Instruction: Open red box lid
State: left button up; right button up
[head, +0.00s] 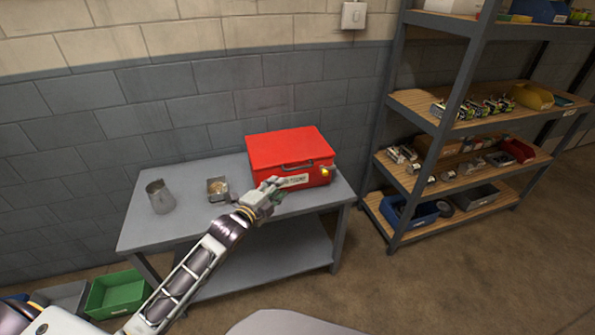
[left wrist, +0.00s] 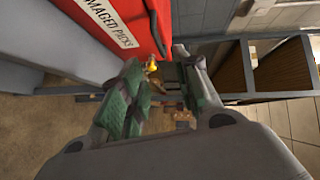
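The red box (head: 290,152) sits on the grey table with its lid shut. A dark handle (head: 297,165) lies along the lid's front edge. A white label is on the front, and a small yellow part (head: 325,171) is at the front right. My left gripper (head: 272,190) is just in front of the box's front face, near the label. In the left wrist view, its green-padded fingers (left wrist: 160,95) stand apart with nothing held between them. The red box (left wrist: 120,20) and the yellow part (left wrist: 152,65) show beyond the fingers. I cannot tell whether a finger touches the box. My right gripper is out of view.
The grey table (head: 140,228) also bears a metal jug (head: 160,197) and a small open metal container (head: 217,189), left of the box. A loaded shelf rack (head: 425,135) stands to the right. A green bin (head: 118,294) is on the floor at left. A wall is behind.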

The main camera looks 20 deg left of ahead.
pick_arm(q)
jog(key=shift+w, duration=0.15)
send_near(297, 169)
jog(key=shift+w, duration=0.85)
jog(key=shift+d+b+x, duration=0.1)
jog(key=shift+b+x, duration=0.25)
jog(key=shift+x, duration=0.5)
jog(key=shift+d+b+x, duration=0.15)
jog(key=shift+b+x, duration=0.2)
jog(key=shift+x, duration=1.8)
jog(key=shift+w+d+f+b, duration=0.1)
jog(key=shift+w+f+b, duration=0.25)
jog(key=shift+w, duration=0.55)
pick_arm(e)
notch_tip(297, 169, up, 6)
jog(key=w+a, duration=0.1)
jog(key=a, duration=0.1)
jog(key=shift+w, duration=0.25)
